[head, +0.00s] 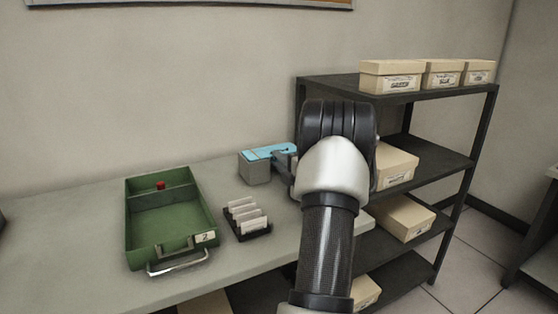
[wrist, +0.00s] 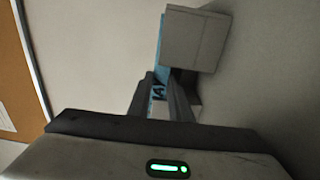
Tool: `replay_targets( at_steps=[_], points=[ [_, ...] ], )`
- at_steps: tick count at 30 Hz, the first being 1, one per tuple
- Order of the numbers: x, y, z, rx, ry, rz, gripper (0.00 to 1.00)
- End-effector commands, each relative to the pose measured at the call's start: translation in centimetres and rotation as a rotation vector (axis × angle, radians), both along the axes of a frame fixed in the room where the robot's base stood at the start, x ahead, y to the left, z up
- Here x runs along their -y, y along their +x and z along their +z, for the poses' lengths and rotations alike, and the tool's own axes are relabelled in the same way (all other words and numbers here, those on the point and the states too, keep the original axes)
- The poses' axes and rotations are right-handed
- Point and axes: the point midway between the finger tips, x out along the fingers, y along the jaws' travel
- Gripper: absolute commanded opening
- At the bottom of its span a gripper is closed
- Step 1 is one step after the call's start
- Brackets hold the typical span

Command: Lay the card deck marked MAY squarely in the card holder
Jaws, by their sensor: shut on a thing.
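My gripper (head: 284,160) is shut on a light-blue card deck (head: 262,152) at the back right of the table. Dark lettering shows on the deck between the fingers in the wrist view (wrist: 157,88), partly hidden by them. A grey box (head: 255,173), which looks like the card holder, stands directly under the deck. In the wrist view the grey box (wrist: 194,40) lies beside the blue deck, close against it. I cannot tell whether the deck rests on it or is just above. My fingers (wrist: 164,84) cover the deck's near end.
A green tray (head: 168,220) with a red knob and a metal handle stands left on the table (head: 60,235). A black rack (head: 249,234) of white cards stands before the grey box. A dark shelf (head: 425,95) with several cream boxes stands right, behind my arm.

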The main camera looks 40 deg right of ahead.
Motion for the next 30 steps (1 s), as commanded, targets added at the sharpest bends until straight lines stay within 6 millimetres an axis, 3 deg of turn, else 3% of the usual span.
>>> replay_targets(
  at_steps=[4, 5, 9, 20, 26, 30],
  points=[
    [0.0, 0.0, 0.2, 0.004, -0.002, 0.0, 0.0],
    [0.0, 0.0, 0.2, 0.004, -0.002, 0.0, 0.2],
    [0.0, 0.0, 0.2, 0.003, -0.002, 0.0, 0.4],
    [-0.1, -0.5, 0.1, -0.001, 0.0, 0.0, 0.4],
    [-1.0, -3.6, 0.3, 0.0, 0.001, -0.004, 0.4],
    [-2.0, -6.9, 0.3, 0.0, 0.002, -0.005, 0.4]
  ],
)
